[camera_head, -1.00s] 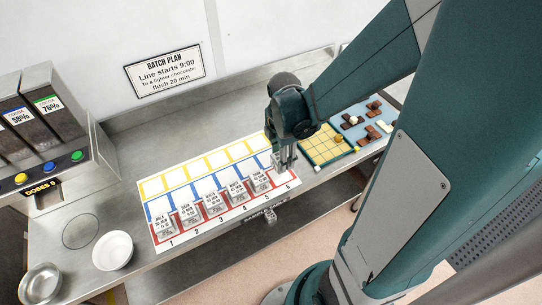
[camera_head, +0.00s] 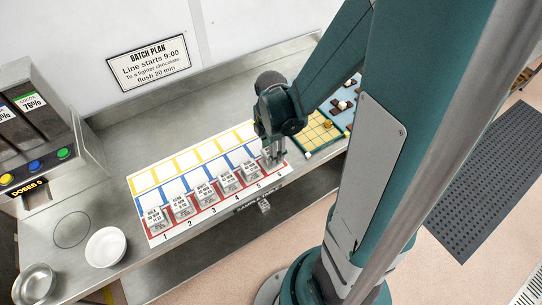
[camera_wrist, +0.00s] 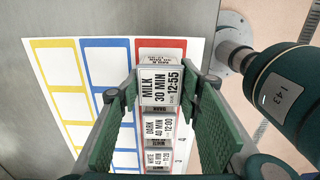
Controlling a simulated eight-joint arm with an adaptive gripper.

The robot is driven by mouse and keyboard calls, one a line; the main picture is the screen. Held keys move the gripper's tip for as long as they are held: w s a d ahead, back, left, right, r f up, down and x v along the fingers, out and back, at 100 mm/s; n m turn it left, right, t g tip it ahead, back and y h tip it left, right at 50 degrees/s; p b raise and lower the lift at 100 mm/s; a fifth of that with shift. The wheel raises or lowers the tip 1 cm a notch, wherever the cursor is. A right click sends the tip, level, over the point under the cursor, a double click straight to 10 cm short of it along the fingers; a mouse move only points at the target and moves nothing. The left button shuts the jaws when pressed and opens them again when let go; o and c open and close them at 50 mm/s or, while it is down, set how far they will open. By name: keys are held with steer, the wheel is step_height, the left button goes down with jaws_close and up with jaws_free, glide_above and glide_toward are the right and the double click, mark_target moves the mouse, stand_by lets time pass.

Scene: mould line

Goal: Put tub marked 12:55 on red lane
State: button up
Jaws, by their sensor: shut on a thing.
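In the wrist view my gripper (camera_wrist: 168,84) is shut on a clear tub with a white label, MILK 30 MIN, 12:55 (camera_wrist: 162,88). One finger is on each side of it. In the head view my gripper (camera_head: 272,158) is low over the right end of the lane mat, near the red lane (camera_head: 190,227); the fingers mostly hide the tub there. I cannot tell whether the tub touches the mat. A DARK 40 MIN 12:00 tub (camera_wrist: 158,130) stands just below it in the wrist view.
Several labelled tubs (camera_head: 207,192) stand in a row along the numbered red lane. The blue and yellow lanes (camera_head: 177,170) look empty. A gridded yellow tray (camera_head: 318,131) lies close to the right. Bowls (camera_head: 105,247) and a dispenser (camera_head: 40,135) are at left.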

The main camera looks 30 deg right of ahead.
steer(key=shift+f, duration=0.9)
steer(key=shift+f, duration=0.2)
steer(key=o, duration=1)
steer(key=shift+c, duration=0.2)
steer(key=shift+r, duration=0.2)
steer(key=shift+r+p, duration=0.7)
steer(key=shift+r, duration=5.3)
